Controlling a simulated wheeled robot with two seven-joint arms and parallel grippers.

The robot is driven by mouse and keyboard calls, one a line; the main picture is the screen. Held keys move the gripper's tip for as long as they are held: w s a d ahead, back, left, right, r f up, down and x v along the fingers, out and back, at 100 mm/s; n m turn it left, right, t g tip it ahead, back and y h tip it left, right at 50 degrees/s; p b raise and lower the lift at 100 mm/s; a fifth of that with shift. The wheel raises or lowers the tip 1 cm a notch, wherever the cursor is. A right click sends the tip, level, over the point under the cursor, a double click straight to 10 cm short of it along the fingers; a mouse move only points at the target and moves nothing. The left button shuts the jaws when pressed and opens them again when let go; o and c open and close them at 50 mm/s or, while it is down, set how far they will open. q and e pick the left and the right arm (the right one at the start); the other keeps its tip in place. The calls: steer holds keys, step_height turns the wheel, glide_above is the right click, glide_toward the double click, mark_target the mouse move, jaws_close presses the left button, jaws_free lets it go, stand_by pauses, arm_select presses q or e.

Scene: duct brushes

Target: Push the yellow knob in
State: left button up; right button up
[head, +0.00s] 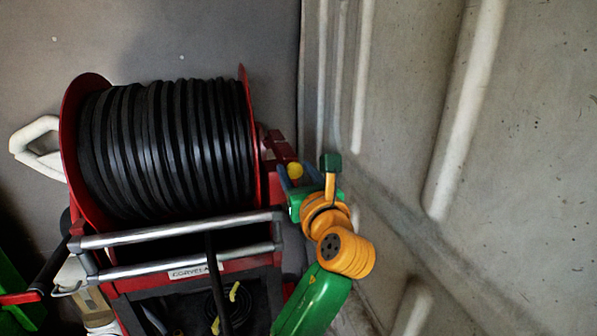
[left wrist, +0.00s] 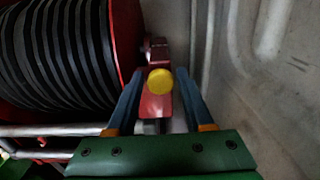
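The yellow knob (head: 295,170) is a small round disc on the red bracket at the right side of the hose reel. In the left wrist view the yellow knob (left wrist: 160,81) sits face-on near the middle, in front of the red bracket. My left gripper (head: 298,174) is at the knob, with its green and orange arm coming up from below. In the left wrist view my left gripper (left wrist: 160,76) is open, with a blue-grey finger on each side of the knob and small gaps between. Whether any part touches the knob cannot be told. My right gripper is not in view.
The large reel (head: 165,150) with black hose and red side discs stands left of my gripper. Metal bars (head: 180,230) cross its front. A ribbed grey wall (head: 530,140) rises close on the right. A white handle-like part (head: 36,140) shows at far left.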

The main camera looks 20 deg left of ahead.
arm_select(q)
steer(key=shift+o, duration=0.8)
steer(key=shift+w+a+f, duration=0.1)
steer(key=shift+w, duration=0.1)
steer(key=shift+w+a+f, duration=0.1)
steer(key=shift+w+a, duration=0.05)
steer(key=shift+w, duration=0.05)
steer(key=b+v, duration=0.2)
steer(key=v, duration=0.5)
steer(key=shift+b, duration=0.35)
